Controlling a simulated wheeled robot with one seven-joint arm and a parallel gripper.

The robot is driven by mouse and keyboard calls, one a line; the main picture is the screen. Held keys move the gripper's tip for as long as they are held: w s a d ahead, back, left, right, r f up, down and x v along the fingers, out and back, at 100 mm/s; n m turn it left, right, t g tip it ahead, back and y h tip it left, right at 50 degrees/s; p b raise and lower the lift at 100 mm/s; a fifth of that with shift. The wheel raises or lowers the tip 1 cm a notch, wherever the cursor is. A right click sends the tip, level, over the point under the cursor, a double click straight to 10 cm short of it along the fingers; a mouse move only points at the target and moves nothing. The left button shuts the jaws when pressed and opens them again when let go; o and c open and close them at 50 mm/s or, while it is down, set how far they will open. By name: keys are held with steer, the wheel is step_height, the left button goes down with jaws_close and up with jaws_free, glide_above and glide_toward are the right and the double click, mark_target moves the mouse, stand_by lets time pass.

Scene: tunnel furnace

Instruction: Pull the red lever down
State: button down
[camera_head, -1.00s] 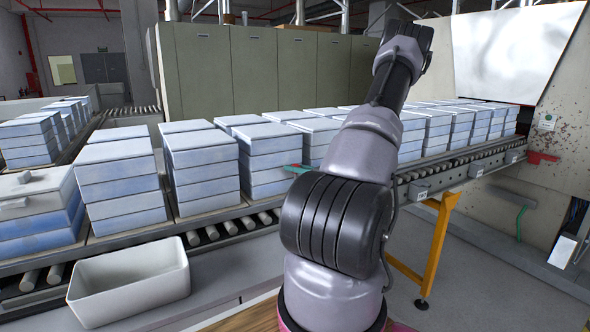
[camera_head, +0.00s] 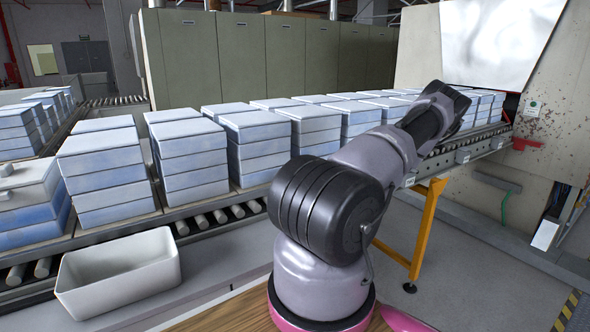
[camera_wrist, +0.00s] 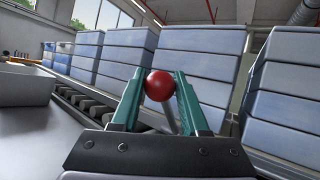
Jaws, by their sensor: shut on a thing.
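The red lever shows in the wrist view as a round red knob (camera_wrist: 160,85) on a thin grey rod. My gripper (camera_wrist: 160,74) has its two green fingers on either side of the knob and is shut on it. The rod runs down from the knob between the fingers; its lower end is hidden behind the gripper body. In the head view my arm hides both the lever and my gripper.
Stacks of blue-white boxes (camera_head: 190,160) stand on a roller conveyor (camera_head: 215,217) close behind the lever. An empty white bin (camera_head: 118,280) sits at the front left. A yellow conveyor leg (camera_head: 428,230) stands right of my arm, before the furnace wall (camera_head: 560,140).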

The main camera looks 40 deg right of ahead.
steer(key=s+f+n+y, duration=0.3)
steer(key=f+n+y, duration=0.2)
steer(key=f, duration=0.3)
steer(key=shift+a+f+g, duration=0.2)
steer(key=shift+g, duration=0.2)
steer(key=shift+s+f, duration=0.1)
steer(key=shift+c, duration=2.2)
jaws_free()
steer(key=v, duration=1)
steer(key=shift+s+d+f, duration=0.2)
steer(key=shift+f, duration=0.05)
